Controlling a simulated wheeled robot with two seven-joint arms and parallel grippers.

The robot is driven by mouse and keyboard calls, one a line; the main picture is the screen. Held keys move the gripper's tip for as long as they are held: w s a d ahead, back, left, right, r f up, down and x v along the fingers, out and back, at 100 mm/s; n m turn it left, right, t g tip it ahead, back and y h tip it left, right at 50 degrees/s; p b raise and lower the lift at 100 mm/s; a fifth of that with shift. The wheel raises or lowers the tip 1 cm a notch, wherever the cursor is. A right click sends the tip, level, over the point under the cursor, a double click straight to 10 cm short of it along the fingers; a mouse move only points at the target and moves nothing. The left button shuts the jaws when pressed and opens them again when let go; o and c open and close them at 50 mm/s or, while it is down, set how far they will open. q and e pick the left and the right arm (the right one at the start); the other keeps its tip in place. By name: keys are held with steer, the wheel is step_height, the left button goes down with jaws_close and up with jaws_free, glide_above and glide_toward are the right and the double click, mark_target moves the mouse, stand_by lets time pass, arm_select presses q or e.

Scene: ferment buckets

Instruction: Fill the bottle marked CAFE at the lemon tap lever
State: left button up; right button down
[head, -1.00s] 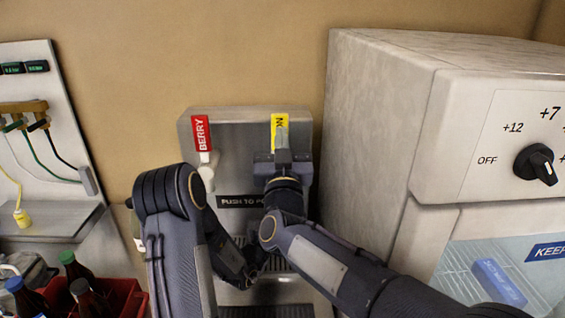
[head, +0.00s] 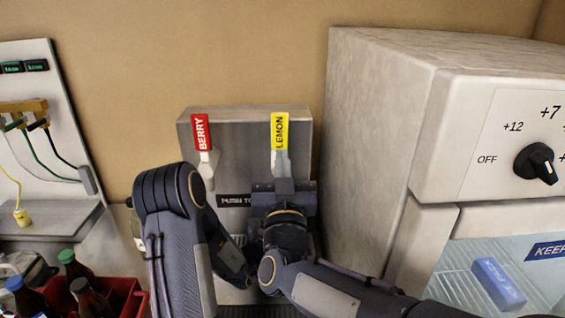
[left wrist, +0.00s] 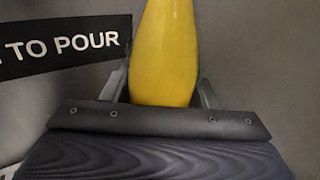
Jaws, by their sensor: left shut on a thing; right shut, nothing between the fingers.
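The lemon tap lever (head: 280,132) has a yellow label reading LEMON and stands on the steel dispenser (head: 240,125). My right gripper (head: 284,178) is shut and empty, just below the yellow label, in front of the lever's lower part; I cannot tell if it touches. My left gripper (left wrist: 160,92) is shut on a yellow bottle (left wrist: 164,50), which stands between its fingers in the left wrist view, in front of the dispenser's pour sign (left wrist: 65,45). No CAFE mark shows on it. In the head view my arms hide this bottle and the spout area.
A berry lever (head: 201,135) with a red label is left of the lemon one. A red crate (head: 130,297) with several dark bottles stands at lower left. A large pale cabinet (head: 375,130) with a dial closes off the right side. A drip grille shows below my arms.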

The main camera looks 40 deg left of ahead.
stand_by(0.5)
arm_select(q)
steer(key=shift+s+d+b, duration=0.45)
steer(key=shift+s+d, duration=0.5)
steer(key=shift+s, duration=0.15)
steer(key=shift+s+d, duration=0.35)
steer(key=shift+s, duration=0.05)
steer(key=s+d+b, duration=0.2)
steer(key=s+d, duration=0.5)
steer(key=s, duration=0.1)
steer(key=shift+s+b, duration=0.2)
steer(key=shift+b, duration=0.15)
stand_by(0.4)
